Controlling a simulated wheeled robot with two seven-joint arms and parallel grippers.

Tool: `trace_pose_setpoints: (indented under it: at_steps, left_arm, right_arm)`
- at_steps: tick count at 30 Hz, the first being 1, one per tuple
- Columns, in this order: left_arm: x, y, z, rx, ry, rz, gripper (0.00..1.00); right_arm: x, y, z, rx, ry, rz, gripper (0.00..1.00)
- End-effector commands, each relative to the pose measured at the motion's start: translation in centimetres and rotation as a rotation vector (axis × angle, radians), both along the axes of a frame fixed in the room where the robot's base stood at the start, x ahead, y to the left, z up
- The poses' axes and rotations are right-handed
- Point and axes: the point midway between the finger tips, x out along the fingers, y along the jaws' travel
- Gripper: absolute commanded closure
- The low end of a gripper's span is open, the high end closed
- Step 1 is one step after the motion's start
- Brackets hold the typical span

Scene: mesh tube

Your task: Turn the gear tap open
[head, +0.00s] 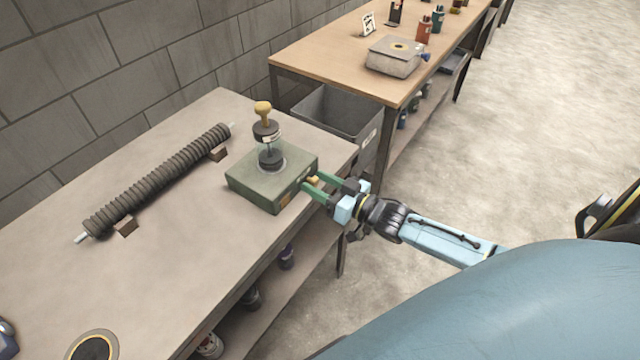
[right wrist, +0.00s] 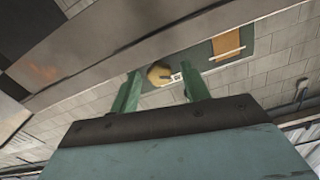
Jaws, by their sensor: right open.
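A green box (head: 262,190) stands on the near workbench, with a glass tube and a brass-topped stem (head: 264,115) upright on it. The tap, a small brass knob (head: 313,180), sticks out of the box's right-hand side. My right gripper (head: 310,182) is at that side, its green fingers open on either side of the knob. In the right wrist view the knob (right wrist: 158,73) shows between the two fingertips, nearer the left finger; whether either touches it I cannot tell. My left gripper is not in view.
A dark ribbed coil (head: 160,178) lies on the near workbench (head: 190,260) left of the box. A grey bin (head: 335,108) stands behind the bench's right end. A second bench (head: 320,50) holds a grey device (head: 396,58) and bottles. The floor at right is clear.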

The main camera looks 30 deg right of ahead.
Motion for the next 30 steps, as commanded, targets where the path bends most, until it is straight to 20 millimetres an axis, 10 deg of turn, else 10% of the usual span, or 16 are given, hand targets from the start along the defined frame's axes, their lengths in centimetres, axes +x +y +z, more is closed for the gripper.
trace_pose_setpoints:
  at_steps: [5,15,30]
  left_arm:
    - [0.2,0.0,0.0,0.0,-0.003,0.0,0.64]
    - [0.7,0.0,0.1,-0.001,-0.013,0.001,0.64]
    - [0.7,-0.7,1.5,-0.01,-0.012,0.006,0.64]
  right_arm:
    - [0.0,0.0,0.0,0.0,0.0,0.0,0.55]
    - [0.0,0.0,0.0,0.0,0.0,0.0,0.98]
    - [-0.1,0.1,0.0,-0.389,-0.161,-0.001,0.98]
